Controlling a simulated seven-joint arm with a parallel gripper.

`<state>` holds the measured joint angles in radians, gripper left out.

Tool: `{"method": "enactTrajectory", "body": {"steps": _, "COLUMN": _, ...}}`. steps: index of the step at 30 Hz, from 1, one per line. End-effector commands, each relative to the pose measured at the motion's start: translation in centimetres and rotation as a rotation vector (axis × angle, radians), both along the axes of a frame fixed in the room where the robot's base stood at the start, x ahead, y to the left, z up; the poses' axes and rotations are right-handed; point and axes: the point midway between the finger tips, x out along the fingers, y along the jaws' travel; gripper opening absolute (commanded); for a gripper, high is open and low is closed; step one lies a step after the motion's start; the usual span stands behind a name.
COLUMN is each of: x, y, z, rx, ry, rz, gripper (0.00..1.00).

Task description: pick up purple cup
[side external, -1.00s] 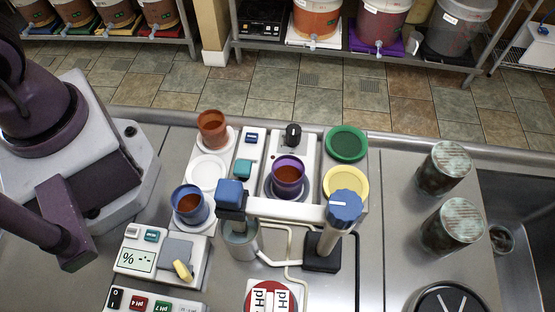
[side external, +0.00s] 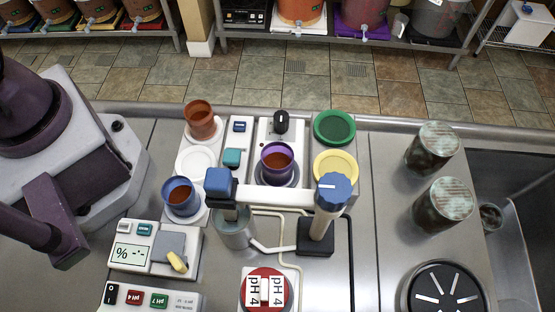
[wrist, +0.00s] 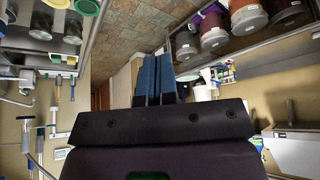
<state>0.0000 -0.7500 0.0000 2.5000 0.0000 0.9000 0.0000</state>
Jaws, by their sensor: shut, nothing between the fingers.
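The purple cup (side external: 277,163) stands upright on a round grey pad of a white device with a black knob, near the middle of the counter in the side external view. It holds reddish-brown liquid. My gripper (wrist: 157,78) shows in the wrist view with its two blue fingers close together and nothing between them. In the side external view only part of my arm shows at the left, well away from the cup, and the fingers are out of frame. I cannot make out the purple cup in the wrist view.
An orange-brown cup (side external: 200,120) and a blue cup (side external: 182,198) stand left of the purple cup. Green (side external: 335,127) and yellow (side external: 336,168) coasters lie to its right. A blue-capped probe arm (side external: 333,191) crosses in front. Dark jars (side external: 432,150) stand near the sink at right.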

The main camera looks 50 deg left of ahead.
Motion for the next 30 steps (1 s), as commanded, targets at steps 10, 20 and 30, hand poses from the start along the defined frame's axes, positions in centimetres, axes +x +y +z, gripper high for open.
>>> {"method": "enactTrajectory", "body": {"steps": 10, "x": 0.0, "y": 0.0, "z": 0.0, "rx": 0.000, "ry": 0.000, "rz": 0.000, "gripper": 0.34}}
{"method": "enactTrajectory", "body": {"steps": 20, "x": 0.0, "y": 0.0, "z": 0.0, "rx": 0.000, "ry": 0.000, "rz": 0.000, "gripper": 0.81}}
{"method": "enactTrajectory", "body": {"steps": 30, "x": 0.8, "y": -2.5, "z": -2.1, "rx": 0.009, "ry": 0.114, "rz": -0.119, "gripper": 0.81}}
